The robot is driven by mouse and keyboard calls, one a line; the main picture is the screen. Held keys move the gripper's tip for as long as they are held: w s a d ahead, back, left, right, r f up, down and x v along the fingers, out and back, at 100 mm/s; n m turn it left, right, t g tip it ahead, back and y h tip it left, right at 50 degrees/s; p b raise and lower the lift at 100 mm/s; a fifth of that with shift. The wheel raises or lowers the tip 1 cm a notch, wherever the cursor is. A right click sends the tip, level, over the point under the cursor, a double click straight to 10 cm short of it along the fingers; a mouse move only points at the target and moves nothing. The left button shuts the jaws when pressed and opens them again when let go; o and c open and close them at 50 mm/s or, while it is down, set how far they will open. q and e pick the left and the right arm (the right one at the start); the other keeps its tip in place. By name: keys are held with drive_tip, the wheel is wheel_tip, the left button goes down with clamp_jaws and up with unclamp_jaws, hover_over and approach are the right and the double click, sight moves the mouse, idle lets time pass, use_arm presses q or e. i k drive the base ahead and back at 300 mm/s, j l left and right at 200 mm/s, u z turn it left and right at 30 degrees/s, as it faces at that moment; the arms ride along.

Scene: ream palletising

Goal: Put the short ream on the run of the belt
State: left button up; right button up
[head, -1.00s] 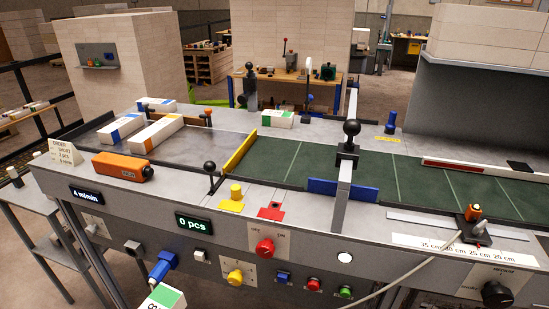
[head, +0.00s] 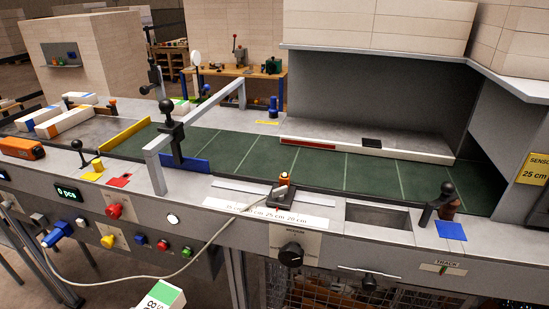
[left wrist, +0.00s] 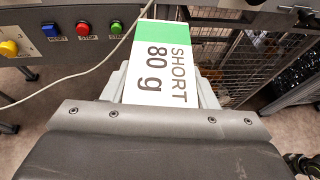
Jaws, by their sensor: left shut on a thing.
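The short ream (left wrist: 160,62) is a white box with a green end band, printed "SHORT 80 g". In the left wrist view my left gripper (left wrist: 165,88) is shut on it. In the head view the ream (head: 160,298) shows at the bottom edge, low in front of the machine and apart from it; the gripper is hidden below the frame. The green belt (head: 300,165) runs across the machine behind the front panel, with pale cross lines on it. My right gripper is not in view.
A grey post-and-bar frame (head: 155,170) with a blue plate (head: 190,165) crosses the belt. A yellow bar (head: 125,133) stands left of it. White reams (head: 62,123) lie on the left table. A corded control (head: 283,192) sits on the front ledge. The belt right of the frame is clear.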

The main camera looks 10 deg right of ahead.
sight(382, 176)
drive_tip(key=k+l, duration=0.1)
drive_tip(key=l, duration=2)
drive_tip(key=k+z, duration=0.05)
